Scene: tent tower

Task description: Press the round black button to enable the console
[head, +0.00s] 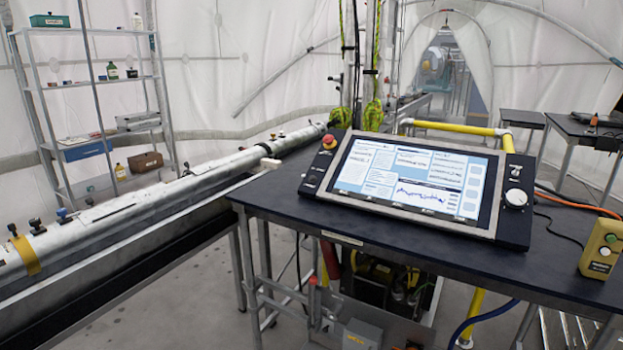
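The console (416,182) is a tilted panel with a lit screen showing charts and text, standing on the dark table (393,243). A red round knob on a yellow base (329,142) sits at its upper left corner. A white round dial (516,197) is on its right side, with small controls above it. A yellow control box (602,248) stands at the table's right edge. Neither of my grippers is in view.
A long metal tube (150,200) runs along the left on a rail. A shelf rack (95,100) stands behind it. A yellow pipe (455,127) passes behind the console. Cables lie on the table's right. The table front is clear.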

